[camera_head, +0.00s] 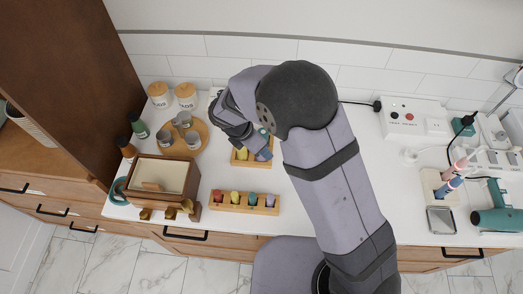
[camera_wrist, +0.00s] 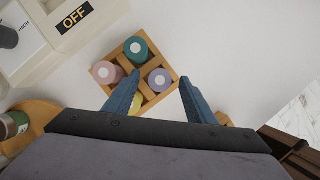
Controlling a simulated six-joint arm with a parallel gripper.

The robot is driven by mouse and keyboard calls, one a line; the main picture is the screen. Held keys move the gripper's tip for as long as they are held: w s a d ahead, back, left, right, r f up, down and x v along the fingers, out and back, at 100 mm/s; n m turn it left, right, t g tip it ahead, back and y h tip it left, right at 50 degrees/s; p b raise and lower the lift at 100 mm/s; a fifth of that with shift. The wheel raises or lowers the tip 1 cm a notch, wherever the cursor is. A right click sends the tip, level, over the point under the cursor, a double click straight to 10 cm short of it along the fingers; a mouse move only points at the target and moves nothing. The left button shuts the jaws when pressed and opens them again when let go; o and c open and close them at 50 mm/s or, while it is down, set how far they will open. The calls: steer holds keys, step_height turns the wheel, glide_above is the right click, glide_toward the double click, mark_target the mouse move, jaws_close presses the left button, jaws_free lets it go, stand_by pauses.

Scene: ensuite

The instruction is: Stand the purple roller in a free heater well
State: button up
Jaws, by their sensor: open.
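In the head view my gripper (camera_head: 257,149) hides part of this tray (camera_head: 240,163). A white device marked OFF (camera_wrist: 75,18) shows beside the tray; I see no wells clearly.
A long wooden rack (camera_head: 243,209) with red, yellow, teal and purple pieces stands in front of the tray. A brown box (camera_head: 158,195), a round board with cups (camera_head: 180,150) and jars (camera_head: 185,95) are left.

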steer(key=shift+f, duration=0.2)
steer(key=c, duration=1.1)
steer(key=shift+r, duration=0.15)
steer(key=shift+r+b, duration=1)
steer(key=shift+r, duration=3.9)
